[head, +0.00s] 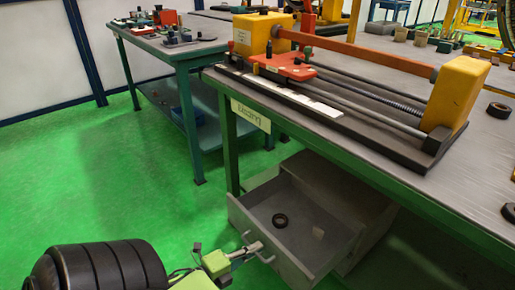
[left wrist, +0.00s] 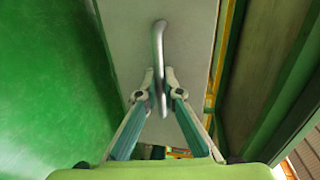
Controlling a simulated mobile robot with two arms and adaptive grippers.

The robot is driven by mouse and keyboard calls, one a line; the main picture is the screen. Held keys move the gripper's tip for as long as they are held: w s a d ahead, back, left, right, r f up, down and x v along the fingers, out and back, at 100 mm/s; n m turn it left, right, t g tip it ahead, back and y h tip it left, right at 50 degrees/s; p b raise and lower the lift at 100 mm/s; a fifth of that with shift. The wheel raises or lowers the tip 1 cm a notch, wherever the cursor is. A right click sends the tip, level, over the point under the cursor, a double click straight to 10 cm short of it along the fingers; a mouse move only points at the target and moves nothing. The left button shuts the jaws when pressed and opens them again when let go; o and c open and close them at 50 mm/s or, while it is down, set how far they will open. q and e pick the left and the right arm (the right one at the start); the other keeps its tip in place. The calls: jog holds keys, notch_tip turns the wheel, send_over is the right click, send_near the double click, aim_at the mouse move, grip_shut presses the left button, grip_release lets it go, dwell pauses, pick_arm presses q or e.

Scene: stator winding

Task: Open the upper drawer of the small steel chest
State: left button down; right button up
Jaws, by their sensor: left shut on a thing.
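The small grey steel chest (head: 335,175) stands on the floor under the front table. Its drawer (head: 236,214) is pulled well out, its inside showing from above. A black ring (head: 280,220) and a small pale block (head: 318,233) lie in it. The chest's lower front is hidden. My left gripper (head: 257,247) is at the drawer front, shut on the metal bar handle (head: 268,259). In the left wrist view, the fingertips (left wrist: 160,85) close around the lower part of the handle (left wrist: 158,40), against the pale drawer front (left wrist: 190,45). My right gripper is not in view.
The green-legged table (head: 405,195) overhangs the chest and carries a yellow-ended winding machine (head: 455,95). Its near leg (head: 230,150) stands close to the drawer's left side. A second table (head: 180,60) stands behind. The green floor (head: 110,190) on the left is clear.

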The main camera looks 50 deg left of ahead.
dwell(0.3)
pick_arm(q)
jog(key=c, duration=2.5)
grip_release()
jog(key=shift+s, duration=0.15)
jog(key=v, duration=1.1)
jog(key=shift+s+r, duration=0.1)
jog(key=shift+s, duration=0.3)
